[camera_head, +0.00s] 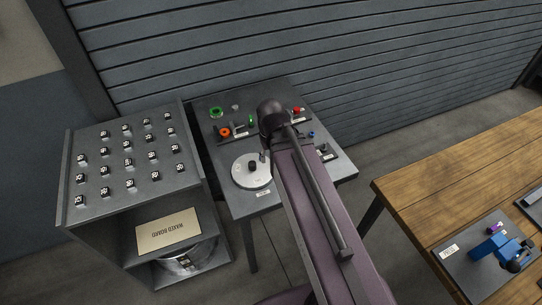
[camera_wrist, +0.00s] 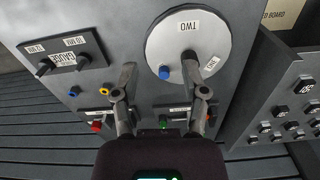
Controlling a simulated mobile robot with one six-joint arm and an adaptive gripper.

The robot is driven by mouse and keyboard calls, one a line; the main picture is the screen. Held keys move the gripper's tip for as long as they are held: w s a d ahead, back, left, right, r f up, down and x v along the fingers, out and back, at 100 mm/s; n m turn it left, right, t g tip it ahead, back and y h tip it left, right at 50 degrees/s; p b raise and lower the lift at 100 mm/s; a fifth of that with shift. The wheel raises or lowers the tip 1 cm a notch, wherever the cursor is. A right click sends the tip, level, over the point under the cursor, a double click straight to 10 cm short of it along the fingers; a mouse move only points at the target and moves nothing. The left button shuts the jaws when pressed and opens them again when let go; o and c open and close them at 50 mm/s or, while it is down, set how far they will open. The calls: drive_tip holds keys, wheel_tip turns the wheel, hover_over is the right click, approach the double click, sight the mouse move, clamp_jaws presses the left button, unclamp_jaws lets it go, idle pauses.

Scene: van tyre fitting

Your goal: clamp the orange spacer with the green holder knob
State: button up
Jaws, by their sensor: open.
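The orange spacer (camera_head: 224,132) sits at the left of a low dark holder on the grey fitting table, in the head view. A green knob (camera_head: 250,121) stands at the right of that holder. In the wrist view a sliver of orange (camera_wrist: 209,119) shows by the right finger, and a small green spot (camera_wrist: 164,127) shows between the fingers near the wrist. My gripper (camera_wrist: 166,80) is open and empty above the table, with its fingers spread beside a blue-topped peg on the white disc. Whether the spacer is clamped cannot be told.
The white disc (camera_head: 241,178) takes up the table's front. A green ring (camera_head: 215,112) lies behind the holder; a red knob (camera_head: 297,110) stands at the back right. A gauge block (camera_wrist: 85,47) lies on the table. A shelf unit (camera_head: 113,178) stands close on the left.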

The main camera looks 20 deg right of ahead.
drive_tip(key=o, duration=0.5)
drive_tip(key=shift+w, duration=0.1)
drive_tip(key=shift+o, duration=0.3)
drive_tip(key=shift+w+r, duration=0.1)
drive_tip(key=shift+w, duration=0.15)
wheel_tip(320, 180, up, 5)
drive_tip(key=n+p, duration=0.5)
drive_tip(key=n, duration=1.1)
hover_over(251, 118)
drive_tip(key=shift+f, duration=0.25)
wheel_tip(251, 118, down, 13)
drive_tip(key=b, duration=1.3)
drive_tip(key=shift+f+b, duration=0.2)
drive_tip(key=shift+b, duration=0.2)
